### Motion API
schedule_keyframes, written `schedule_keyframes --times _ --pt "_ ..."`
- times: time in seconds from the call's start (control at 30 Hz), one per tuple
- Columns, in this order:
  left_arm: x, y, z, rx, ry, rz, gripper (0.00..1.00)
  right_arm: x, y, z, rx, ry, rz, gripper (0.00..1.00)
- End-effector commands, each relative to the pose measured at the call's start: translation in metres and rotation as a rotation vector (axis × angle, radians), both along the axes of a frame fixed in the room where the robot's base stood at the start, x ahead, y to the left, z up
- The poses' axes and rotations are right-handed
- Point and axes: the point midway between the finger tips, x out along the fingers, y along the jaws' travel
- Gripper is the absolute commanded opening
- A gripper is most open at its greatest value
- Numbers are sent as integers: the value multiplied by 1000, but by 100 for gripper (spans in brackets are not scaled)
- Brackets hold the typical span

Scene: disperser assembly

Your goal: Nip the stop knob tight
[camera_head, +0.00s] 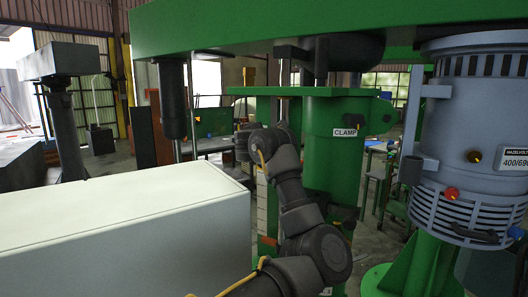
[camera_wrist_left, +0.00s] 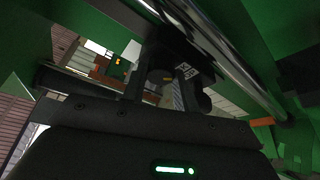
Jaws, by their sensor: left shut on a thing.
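In the left wrist view, a small dark knob (camera_wrist_left: 161,77) with an orange mark sits between the fingers of my left gripper (camera_wrist_left: 162,80), which is shut on it. The knob is beside a black block (camera_wrist_left: 180,44) at a shiny metal rod (camera_wrist_left: 216,58) that runs diagonally. In the head view, my left arm rises from the bottom, and its gripper (camera_head: 243,142) is mostly hidden behind the wrist, near the green column. The knob cannot be made out there. My right gripper is not in view.
A green column (camera_head: 330,165) labelled CLAMP stands right of my arm, under a green beam (camera_head: 230,25). A grey motor housing (camera_head: 462,140) with several knobs is at the right. A pale cabinet (camera_head: 120,215) fills the lower left. A dark cylinder (camera_head: 173,100) hangs above it.

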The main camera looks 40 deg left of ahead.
Motion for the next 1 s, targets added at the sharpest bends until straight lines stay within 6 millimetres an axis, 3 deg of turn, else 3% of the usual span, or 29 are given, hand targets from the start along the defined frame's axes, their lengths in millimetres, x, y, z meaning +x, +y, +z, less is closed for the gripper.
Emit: schedule_keyframes --times 0.3,0.87,0.9,1.0 --pt "0 0 -1 133 17 1 7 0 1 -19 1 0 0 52" --pt "-1 0 1 163 22 1 7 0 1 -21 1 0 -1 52" --pt "-1 0 1 163 22 1 31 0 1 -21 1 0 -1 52" --pt "0 0 1 162 22 1 44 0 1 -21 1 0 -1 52"
